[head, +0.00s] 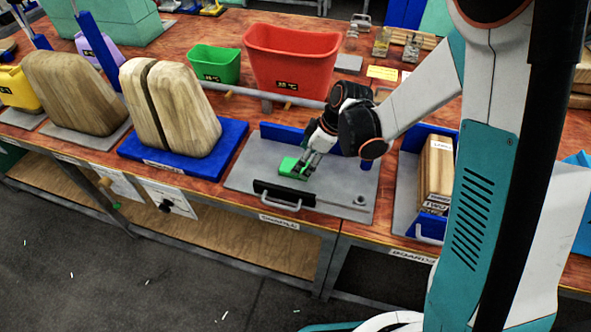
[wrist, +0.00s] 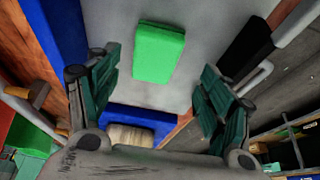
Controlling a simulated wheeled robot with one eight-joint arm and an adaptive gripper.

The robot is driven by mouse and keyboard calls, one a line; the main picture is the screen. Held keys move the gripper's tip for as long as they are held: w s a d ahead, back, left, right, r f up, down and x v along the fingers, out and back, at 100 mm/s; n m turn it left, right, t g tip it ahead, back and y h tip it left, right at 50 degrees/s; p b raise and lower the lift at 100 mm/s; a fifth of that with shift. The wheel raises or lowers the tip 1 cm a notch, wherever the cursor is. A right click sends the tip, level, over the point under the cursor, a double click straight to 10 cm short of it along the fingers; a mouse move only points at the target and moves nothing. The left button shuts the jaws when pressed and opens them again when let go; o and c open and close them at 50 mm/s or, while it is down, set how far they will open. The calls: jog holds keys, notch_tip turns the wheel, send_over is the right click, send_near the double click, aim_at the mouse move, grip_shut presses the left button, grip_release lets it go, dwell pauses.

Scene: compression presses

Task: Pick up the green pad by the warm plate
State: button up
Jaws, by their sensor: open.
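The green pad (head: 292,168) lies flat on the grey plate (head: 240,177) on the workbench. In the wrist view the pad (wrist: 159,53) shows whole, ahead of the fingers and roughly centred between them. My gripper (head: 305,168) is just above the pad in the head view, pointing down, and partly covers it. In the wrist view its two green-padded fingers (wrist: 152,92) are spread wide with nothing between them. I cannot tell whether a fingertip touches the pad.
A black bar with a handle (head: 284,194) edges the plate's front, and a blue block (head: 285,135) stands behind. Wooden blocks on a blue base (head: 225,150) stand left. Red (head: 290,60) and green (head: 214,64) bins stand behind. A blue holder with boards (head: 436,170) stands right.

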jog(key=x, duration=0.1)
jog(key=b+x, duration=0.1)
jog(key=x, duration=0.1)
jog(key=b+x, duration=0.1)
jog(key=shift+w+f, duration=0.35)
jog(key=shift+c, duration=0.5)
jog(key=c, duration=0.8)
jog(key=shift+c, duration=0.2)
jog(key=shift+r, duration=0.15)
notch_tip(320, 180, up, 20)
jog(key=p, duration=0.6)
jog(key=shift+p, duration=0.35)
